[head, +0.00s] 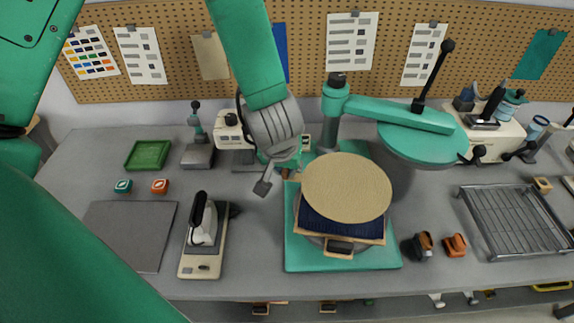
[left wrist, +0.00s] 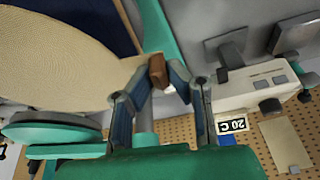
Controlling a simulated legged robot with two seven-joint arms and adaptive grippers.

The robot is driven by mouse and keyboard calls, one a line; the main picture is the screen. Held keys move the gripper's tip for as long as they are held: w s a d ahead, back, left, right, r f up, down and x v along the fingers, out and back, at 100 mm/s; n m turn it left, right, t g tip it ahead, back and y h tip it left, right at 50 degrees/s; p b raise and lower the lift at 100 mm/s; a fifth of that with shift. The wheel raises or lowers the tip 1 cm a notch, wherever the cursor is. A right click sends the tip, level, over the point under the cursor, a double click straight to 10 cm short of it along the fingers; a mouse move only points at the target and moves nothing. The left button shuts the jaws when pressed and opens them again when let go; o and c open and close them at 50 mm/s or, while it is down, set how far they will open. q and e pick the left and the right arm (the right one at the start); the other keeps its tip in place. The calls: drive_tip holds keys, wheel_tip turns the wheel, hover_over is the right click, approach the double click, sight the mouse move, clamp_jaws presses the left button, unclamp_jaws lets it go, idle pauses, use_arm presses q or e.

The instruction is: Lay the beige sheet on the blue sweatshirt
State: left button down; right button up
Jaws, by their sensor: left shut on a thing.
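The round beige sheet (head: 346,187) lies flat-looking over the dark blue sweatshirt (head: 340,226), covering most of it; I cannot tell whether they touch all over. The sweatshirt shows as a folded navy band at the front, on a wooden-edged board. My left gripper (head: 291,173) is at the sheet's back left edge, shut on a small brown tab (left wrist: 157,70) that meets the edge of the sheet. In the left wrist view the sheet (left wrist: 60,50) spreads from the fingertips to the left, with the sweatshirt (left wrist: 95,18) beside it. My right gripper is not in view.
A teal press (head: 425,140) with its round head stands just right and behind. A teal base plate (head: 300,258) lies under the board. An iron (head: 203,222) on a stand, a green tray (head: 148,155) and a wire rack (head: 515,220) stand around; small orange and dark tools sit right.

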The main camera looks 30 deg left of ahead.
use_arm(q)
wheel_tip(320, 180, down, 3)
drive_tip(key=shift+a+f+b, duration=0.1)
drive_tip(key=shift+a+b, duration=0.05)
drive_tip(key=shift+b, duration=0.6)
drive_tip(key=shift+f, duration=0.3)
drive_tip(key=shift+r, duration=0.1)
drive_tip(key=shift+d, duration=0.2)
drive_tip(key=shift+a, duration=0.1)
drive_tip(key=shift+f, duration=0.2)
drive_tip(key=shift+f, duration=0.55)
drive_tip(key=c, duration=1.4)
unclamp_jaws()
drive_tip(key=shift+c, duration=0.2)
